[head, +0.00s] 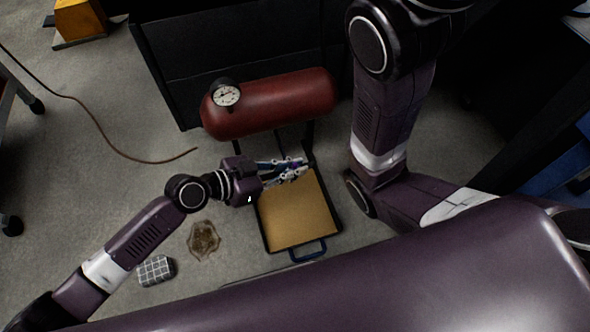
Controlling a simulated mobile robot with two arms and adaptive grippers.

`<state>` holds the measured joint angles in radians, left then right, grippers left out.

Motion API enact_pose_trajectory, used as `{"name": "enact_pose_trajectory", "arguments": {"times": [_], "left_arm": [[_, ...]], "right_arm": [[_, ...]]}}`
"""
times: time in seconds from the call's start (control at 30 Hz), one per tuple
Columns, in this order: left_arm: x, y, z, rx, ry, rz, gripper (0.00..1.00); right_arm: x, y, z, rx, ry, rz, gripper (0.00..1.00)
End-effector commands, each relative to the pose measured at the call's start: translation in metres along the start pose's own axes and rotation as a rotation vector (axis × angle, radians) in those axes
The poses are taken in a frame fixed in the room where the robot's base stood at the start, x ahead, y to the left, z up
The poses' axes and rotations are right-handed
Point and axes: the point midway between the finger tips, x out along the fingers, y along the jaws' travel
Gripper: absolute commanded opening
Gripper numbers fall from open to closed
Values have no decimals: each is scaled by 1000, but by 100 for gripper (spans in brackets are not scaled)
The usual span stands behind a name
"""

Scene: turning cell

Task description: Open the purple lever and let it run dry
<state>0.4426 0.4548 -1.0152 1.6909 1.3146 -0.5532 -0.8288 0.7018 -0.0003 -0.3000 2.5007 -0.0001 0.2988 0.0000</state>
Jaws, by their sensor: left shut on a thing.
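A red tank (280,102) with a round gauge (227,95) lies on its side on dark legs in front of a dark cabinet. My left gripper (298,168) is below the tank, shut on the purple lever (293,163), of which only a small bit shows between the fingers. A shallow dark tray (262,236) with a tan bottom and a blue handle stands on the floor under the gripper. Whether anything is running out cannot be told. My right arm is at the right; its gripper is not in view.
A brown wet-looking patch (204,240) and a checked cloth or pad (156,270) lie on the floor left of the tray. A reddish hose (110,143) runs along the floor at left. A yellow block (79,18) stands at upper left.

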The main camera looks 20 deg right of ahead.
Motion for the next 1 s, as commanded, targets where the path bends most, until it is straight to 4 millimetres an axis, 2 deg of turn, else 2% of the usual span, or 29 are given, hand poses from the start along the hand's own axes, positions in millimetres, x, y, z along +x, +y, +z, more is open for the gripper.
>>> {"name": "enact_pose_trajectory", "arguments": {"times": [0.47,0.5,0.67,1.0], "left_arm": [[0,0,0,-2,5,0,0],[0,0,0,-2,5,0,10],[0,0,0,-2,5,0,27],[-4,0,1,-2,5,0,27]], "right_arm": [[-2,-1,-1,0,0,-1,40],[-2,-1,-1,0,0,-1,40],[-3,-1,-1,0,1,-1,40],[-3,0,1,0,-4,1,40]]}}
